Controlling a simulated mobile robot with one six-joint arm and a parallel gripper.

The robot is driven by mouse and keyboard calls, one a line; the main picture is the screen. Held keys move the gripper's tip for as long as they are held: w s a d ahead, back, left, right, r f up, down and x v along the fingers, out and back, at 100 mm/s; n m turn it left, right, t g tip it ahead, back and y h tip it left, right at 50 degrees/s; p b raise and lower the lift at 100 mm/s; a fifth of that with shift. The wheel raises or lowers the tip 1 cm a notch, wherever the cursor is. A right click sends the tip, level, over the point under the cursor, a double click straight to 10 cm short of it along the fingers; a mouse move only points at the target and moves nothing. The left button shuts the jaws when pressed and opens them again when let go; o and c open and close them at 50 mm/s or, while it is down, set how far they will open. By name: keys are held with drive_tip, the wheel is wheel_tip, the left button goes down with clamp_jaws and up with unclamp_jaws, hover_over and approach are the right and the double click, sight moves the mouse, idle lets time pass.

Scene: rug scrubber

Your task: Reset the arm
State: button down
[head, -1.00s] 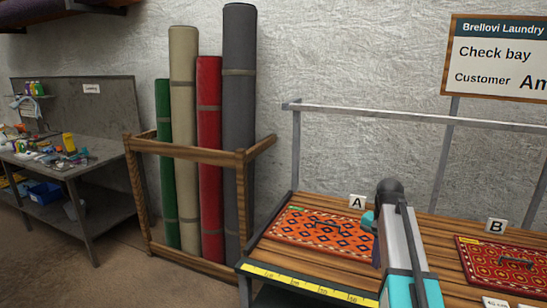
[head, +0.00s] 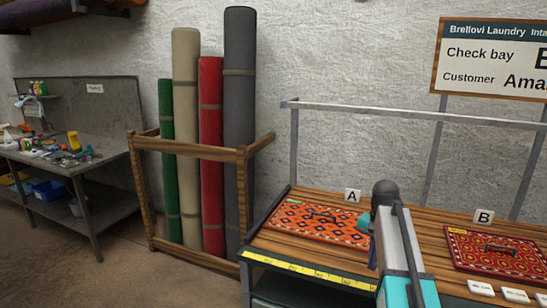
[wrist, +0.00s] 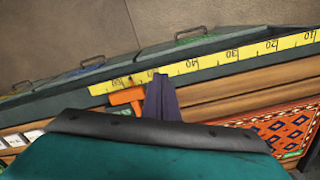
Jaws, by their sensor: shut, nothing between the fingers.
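My arm reaches out over the front of a slatted wooden bench (head: 435,238) in the head view. My gripper (head: 372,260) points down near the right end of the orange patterned rug at A (head: 290,222). In the wrist view its dark purple fingers (wrist: 161,88) are together and empty, in front of the bench's yellow measuring strip (wrist: 215,57). A corner of the orange rug (wrist: 291,128) shows at the right there. A small orange T-shaped thing (wrist: 127,97) lies beside the fingers; I cannot tell what it is.
A red rug (head: 480,245) lies at B, with white labels (head: 481,287) in front. A metal rail (head: 400,114) stands behind the bench. Rolled rugs (head: 238,100) stand in a wooden rack (head: 190,150) at the left, beside a cluttered worktable (head: 65,165). Bare floor lies in front of them.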

drive_tip(key=s+a+f+n+g, duration=0.1)
drive_tip(key=s+a+f+g, duration=0.3)
drive_tip(key=f, duration=0.6)
drive_tip(key=s+a+f+t, duration=0.1)
drive_tip(key=s+a+f, duration=0.2)
drive_tip(key=s+f, duration=0.5)
drive_tip(key=s+a+f+n+g, duration=0.1)
drive_tip(key=s+a+f+g, duration=0.15)
drive_tip(key=f, duration=0.95)
drive_tip(key=s+a+f+n, duration=0.2)
drive_tip(key=s+f+n, duration=0.1)
drive_tip(key=s+f, duration=0.6)
drive_tip(key=s+a+f+n, duration=0.3)
drive_tip(key=s+f, duration=0.7)
drive_tip(key=s, duration=0.7)
drive_tip(key=shift+s+f+n+b, duration=0.25)
drive_tip(key=shift+n+b, duration=0.15)
drive_tip(key=shift+n, duration=0.3)
